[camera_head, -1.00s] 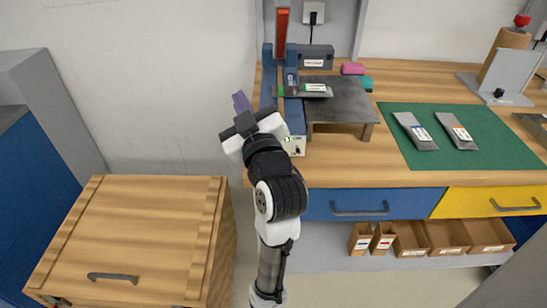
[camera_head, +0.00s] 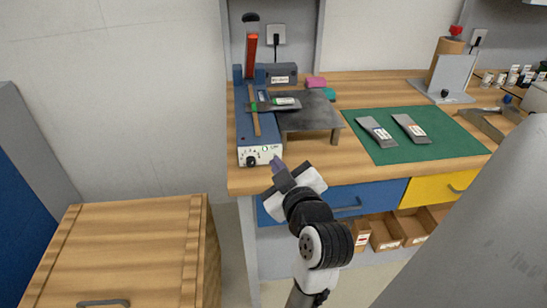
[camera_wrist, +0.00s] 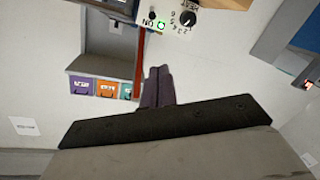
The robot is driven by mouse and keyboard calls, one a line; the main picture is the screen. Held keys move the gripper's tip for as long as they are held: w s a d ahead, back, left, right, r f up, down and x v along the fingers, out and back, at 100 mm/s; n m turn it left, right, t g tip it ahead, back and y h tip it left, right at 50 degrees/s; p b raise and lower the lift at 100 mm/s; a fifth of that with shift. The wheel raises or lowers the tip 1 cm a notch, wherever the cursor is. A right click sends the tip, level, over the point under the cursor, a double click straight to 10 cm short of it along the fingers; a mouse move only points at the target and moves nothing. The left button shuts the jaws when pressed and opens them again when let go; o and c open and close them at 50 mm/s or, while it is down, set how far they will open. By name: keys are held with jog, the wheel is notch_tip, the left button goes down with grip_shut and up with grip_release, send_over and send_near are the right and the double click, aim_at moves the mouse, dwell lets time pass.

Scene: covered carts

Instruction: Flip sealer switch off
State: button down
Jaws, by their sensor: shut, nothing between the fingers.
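The blue sealer (camera_head: 243,122) stands on the bench at the left end, with its orange-red arm (camera_head: 252,58) raised. Its white front panel (camera_head: 262,152) faces me. In the wrist view, at the top, the panel carries a dark dial (camera_wrist: 187,17) and, beside it, a green-lit switch (camera_wrist: 161,24) near "ON" lettering. My gripper (camera_head: 277,165) is just in front of the panel's right part, fingers together and empty. In the wrist view its purple fingers (camera_wrist: 157,86) point up toward the panel, below the switch and apart from it.
A grey pouch (camera_head: 285,103) lies across the sealer and the dark metal stand (camera_head: 315,118). Further right is a green mat (camera_head: 440,132) with two pouches. Blue (camera_head: 365,192) and yellow (camera_head: 430,190) drawers lie under the bench edge. A wooden-topped cart (camera_head: 130,250) stands left.

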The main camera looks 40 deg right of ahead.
jog(key=w+d+f+p, duration=0.1)
jog(key=w, duration=0.1)
jog(key=w+d+f+p, duration=0.1)
jog(key=w+d, duration=0.1)
jog(key=w, duration=0.1)
jog(key=w+d+f+p, duration=0.1)
jog(key=w, duration=0.1)
jog(key=shift+w+d+f, duration=0.1)
jog(key=shift+w+d, duration=0.15)
jog(key=shift+w, duration=0.05)
jog(key=shift+s+d+f, duration=0.15)
jog(key=shift+s+f, duration=0.1)
jog(key=shift+f, duration=0.15)
jog(key=shift+f+b, duration=0.3)
jog(key=shift+b, duration=0.7)
jog(key=shift+r+t+b, duration=0.1)
jog(key=shift+t+b, duration=0.2)
jog(key=shift+b, duration=0.1)
